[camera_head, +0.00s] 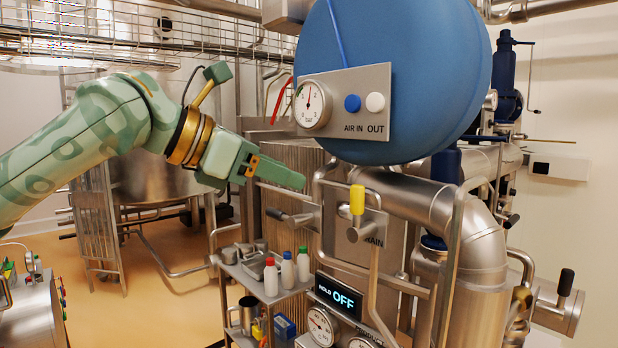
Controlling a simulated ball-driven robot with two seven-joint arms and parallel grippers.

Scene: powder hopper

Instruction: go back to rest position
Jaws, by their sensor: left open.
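My left arm comes in from the left, green with a gold wrist ring. Its left gripper (278,172) is open and empty, in the air in front of the steel cabinet and left of the drain panel (360,235). It points right, toward the yellow-tipped lever (357,199), with a visible gap between them. The blue vessel (410,75) hangs above and to the right of the gripper, with a gauge panel (345,102) marked AIR IN and OUT. My right gripper does not show.
Below the gripper a steel shelf (262,285) holds several small bottles. A display (338,296) reads HOLD OFF, with gauges below it. Thick steel pipes (465,235) fill the right side. A steel drum (35,310) stands at lower left. Orange floor (165,305) is open between drum and shelf.

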